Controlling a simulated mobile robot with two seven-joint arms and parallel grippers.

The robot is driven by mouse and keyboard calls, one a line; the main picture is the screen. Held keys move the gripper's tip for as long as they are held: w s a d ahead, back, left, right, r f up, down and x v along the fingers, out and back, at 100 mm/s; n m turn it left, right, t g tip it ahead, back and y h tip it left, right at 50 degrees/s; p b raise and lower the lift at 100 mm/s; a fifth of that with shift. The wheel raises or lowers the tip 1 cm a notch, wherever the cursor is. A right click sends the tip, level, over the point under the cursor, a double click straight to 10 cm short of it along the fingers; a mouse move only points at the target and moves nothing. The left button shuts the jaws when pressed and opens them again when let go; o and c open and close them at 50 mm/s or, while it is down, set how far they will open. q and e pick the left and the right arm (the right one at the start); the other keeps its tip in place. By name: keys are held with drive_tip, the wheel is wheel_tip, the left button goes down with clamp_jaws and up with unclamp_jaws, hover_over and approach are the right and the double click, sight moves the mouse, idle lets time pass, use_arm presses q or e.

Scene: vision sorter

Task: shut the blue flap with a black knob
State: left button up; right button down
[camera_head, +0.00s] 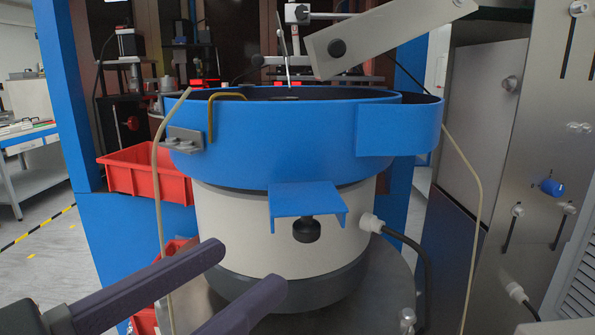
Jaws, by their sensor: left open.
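My left gripper (246,270) comes in from the lower left. Its two dark fingers are spread apart with nothing between them. They are to the left of the knob and lower in the picture, apart from the flap. My right gripper is not in view.
The bowl stands on a white and grey drum (240,228) on a round metal plate. A black cable with a white plug (371,222) leaves the drum's right side. A red bin (148,172) is behind left. A metal panel (545,140) stands at right.

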sight(299, 236)
use_arm(q)
drive_tip(key=p+x, duration=0.1)
drive_tip(key=x, duration=0.7)
drive_tip(key=shift+s+d+p, duration=0.1)
drive_tip(key=shift+d+p, duration=0.25)
drive_tip(key=shift+w+d+f, duration=0.1)
drive_tip(key=shift+w+d, duration=0.15)
drive_tip(key=shift+w, duration=0.15)
clamp_jaws()
